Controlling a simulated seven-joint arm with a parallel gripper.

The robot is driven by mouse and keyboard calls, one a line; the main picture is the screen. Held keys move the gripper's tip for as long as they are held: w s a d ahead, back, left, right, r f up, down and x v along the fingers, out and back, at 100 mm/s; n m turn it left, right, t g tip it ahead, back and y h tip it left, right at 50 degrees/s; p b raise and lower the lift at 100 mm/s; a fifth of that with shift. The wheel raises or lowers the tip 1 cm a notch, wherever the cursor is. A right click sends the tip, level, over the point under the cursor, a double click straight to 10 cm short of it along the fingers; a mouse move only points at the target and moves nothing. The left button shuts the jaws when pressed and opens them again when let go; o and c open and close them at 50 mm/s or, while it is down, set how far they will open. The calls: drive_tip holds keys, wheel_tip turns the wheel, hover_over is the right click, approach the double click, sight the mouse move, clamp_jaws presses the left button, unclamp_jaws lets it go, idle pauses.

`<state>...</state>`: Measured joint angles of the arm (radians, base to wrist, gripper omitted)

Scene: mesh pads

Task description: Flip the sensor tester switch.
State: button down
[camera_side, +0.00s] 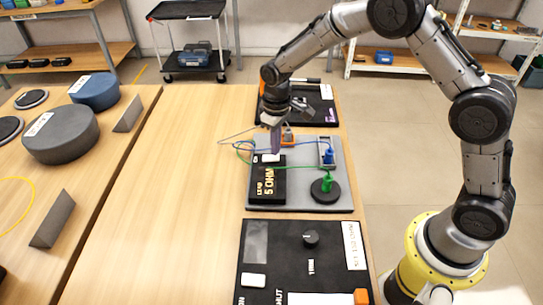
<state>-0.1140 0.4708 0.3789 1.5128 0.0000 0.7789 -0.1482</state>
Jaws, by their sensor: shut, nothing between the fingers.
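A black box (265,184) lettered "5 OHM" sits on a grey board (300,203) at the right side of the table. A white piece (271,157), perhaps a switch, is at its far end. My gripper (275,150) points down with its purple fingers shut and empty, right at or just above this white piece. I cannot tell whether it touches. The fingers hide part of the white piece, and its position is unclear. No label that clearly reads "sensor tester" is legible.
The grey board also holds a blue plug (328,156), a green plug on a black disc (326,186) and loose wires. A black panel (280,250) with a knob (311,239) lies in front. Another black panel (322,103) lies behind. The table's left part (180,190) is clear.

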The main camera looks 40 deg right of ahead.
drive_tip(key=shift+f, duration=0.95)
idle(0.4)
drive_tip(key=shift+r, duration=3.55)
